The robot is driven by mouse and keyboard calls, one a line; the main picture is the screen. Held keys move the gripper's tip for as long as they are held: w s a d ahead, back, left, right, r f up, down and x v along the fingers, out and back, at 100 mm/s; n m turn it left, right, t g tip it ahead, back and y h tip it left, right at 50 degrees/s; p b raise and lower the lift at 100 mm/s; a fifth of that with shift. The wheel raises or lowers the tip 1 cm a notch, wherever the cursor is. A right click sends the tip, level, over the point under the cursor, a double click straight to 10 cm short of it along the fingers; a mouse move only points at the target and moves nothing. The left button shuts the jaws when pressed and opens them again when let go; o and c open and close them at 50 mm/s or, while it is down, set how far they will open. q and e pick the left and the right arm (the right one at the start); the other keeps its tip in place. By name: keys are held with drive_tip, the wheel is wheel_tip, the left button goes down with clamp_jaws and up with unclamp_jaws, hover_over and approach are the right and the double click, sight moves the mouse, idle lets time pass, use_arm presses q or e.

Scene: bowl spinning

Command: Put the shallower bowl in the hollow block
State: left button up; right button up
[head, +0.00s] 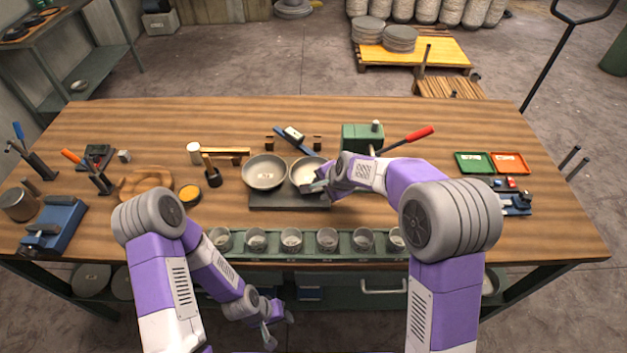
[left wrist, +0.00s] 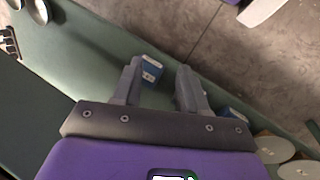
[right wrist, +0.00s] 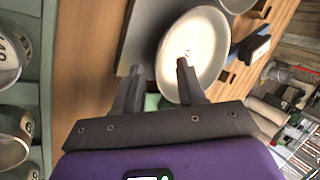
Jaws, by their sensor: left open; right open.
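Two bowls sit side by side on a dark flat block (head: 262,201) mid-table: a grey bowl (head: 264,173) on the left and a paler bowl (head: 303,170) on the right. I cannot tell for sure which is shallower. My right gripper (head: 316,188) is open at the near right rim of the paler bowl. In the right wrist view (right wrist: 158,82) one finger overlaps that bowl's inside (right wrist: 195,40) and the other is outside its rim. A wooden block with a hollow (head: 148,184) lies at the left. My left gripper (head: 272,331) is open and empty, low before the table.
Several cups (head: 291,241) stand in a row along the table's front edge. A green box with a red-handled lever (head: 362,137) is behind the right arm. A yellow-topped tin (head: 189,195) and a dark pot (head: 212,177) stand between the wooden block and bowls.

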drive_tip(key=shift+x, duration=0.8)
drive_tip(key=shift+r, duration=0.1)
drive_tip(key=shift+c, duration=0.4)
clamp_jaws()
